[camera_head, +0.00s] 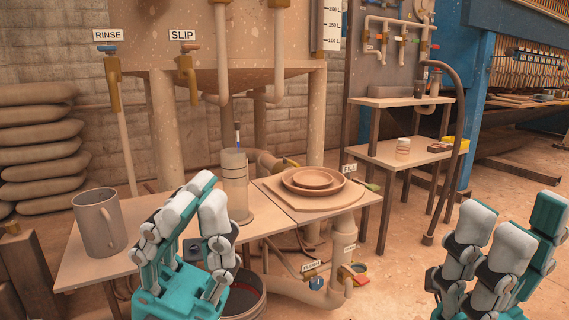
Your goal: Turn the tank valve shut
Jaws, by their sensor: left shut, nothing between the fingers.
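A large tan tank (200,40) on legs stands at the back. A tap (113,75) under a RINSE sign has a blue handle, and a tap (187,70) under a SLIP sign has an orange-brown one. I cannot tell which is the tank valve. My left gripper (205,192) is shut and empty in front of the table, apart from these valves. My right gripper (512,222) is open and empty at the lower right.
The low table (90,262) holds a grey mug (98,222), a clear cylinder (235,180) and a round dish (315,183). A bucket (248,300) and low pipework with a blue-handled valve (317,283) stand below. Shelves (400,155) are at right.

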